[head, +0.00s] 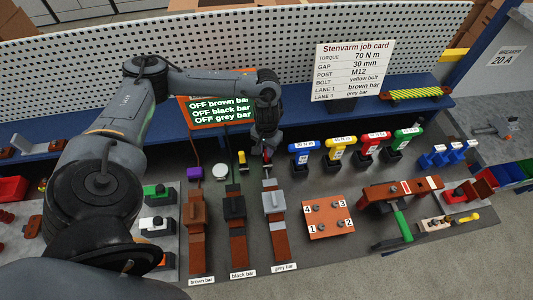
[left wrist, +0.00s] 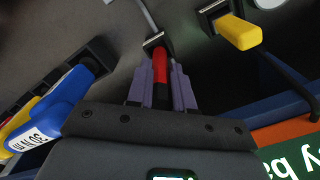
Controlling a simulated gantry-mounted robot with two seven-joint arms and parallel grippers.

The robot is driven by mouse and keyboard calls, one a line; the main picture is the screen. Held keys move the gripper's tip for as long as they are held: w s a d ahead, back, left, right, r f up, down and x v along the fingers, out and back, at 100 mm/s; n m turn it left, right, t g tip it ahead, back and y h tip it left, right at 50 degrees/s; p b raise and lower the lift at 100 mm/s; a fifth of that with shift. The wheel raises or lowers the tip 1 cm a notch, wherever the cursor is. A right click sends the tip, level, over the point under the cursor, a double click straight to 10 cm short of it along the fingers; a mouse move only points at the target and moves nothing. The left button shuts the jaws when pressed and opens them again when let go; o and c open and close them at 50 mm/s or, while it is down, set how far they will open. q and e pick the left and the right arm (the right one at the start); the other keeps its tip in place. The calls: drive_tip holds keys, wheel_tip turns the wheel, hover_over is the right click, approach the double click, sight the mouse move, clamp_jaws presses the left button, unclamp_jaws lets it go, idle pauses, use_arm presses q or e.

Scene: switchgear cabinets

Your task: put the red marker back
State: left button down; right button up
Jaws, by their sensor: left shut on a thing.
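My left gripper (head: 267,150) reaches down to the table behind the grey bar (head: 275,205). In the left wrist view its grey-purple fingers (left wrist: 161,88) are shut on the red marker (left wrist: 161,72). The marker's far end is at a small black holder (left wrist: 155,42); I cannot tell whether it is seated in it or just in front of it. In the head view the marker is mostly hidden by the gripper. A yellow marker (head: 242,158) stands in a similar black holder beside it; it also shows in the left wrist view (left wrist: 240,32). My right gripper is not in view.
Blue, yellow, red and green torque tools (head: 340,140) stand to the right of the gripper. The brown bar (head: 195,235) and black bar (head: 237,225) lie in front. A lit orange-framed sign (head: 218,112) and a pegboard (head: 330,40) are behind.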

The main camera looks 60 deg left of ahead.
use_arm(q)
drive_tip(key=shift+f, duration=1.4)
drive_tip(key=shift+f, duration=0.1)
drive_tip(key=c, duration=1)
unclamp_jaws()
drive_tip(key=shift+r, duration=0.4)
wheel_tip(320, 180, up, 6)
drive_tip(key=shift+f, duration=0.2)
wheel_tip(320, 180, up, 4)
drive_tip(key=r+p, duration=0.1)
drive_tip(key=p, duration=0.2)
hover_over(267, 161)
drive_tip(key=shift+w+a+f, duration=0.15)
drive_tip(key=shift+a+f, duration=0.1)
drive_tip(key=shift+a, duration=0.1)
drive_tip(key=shift+r+p, duration=0.4)
drive_tip(key=shift+r, duration=0.25)
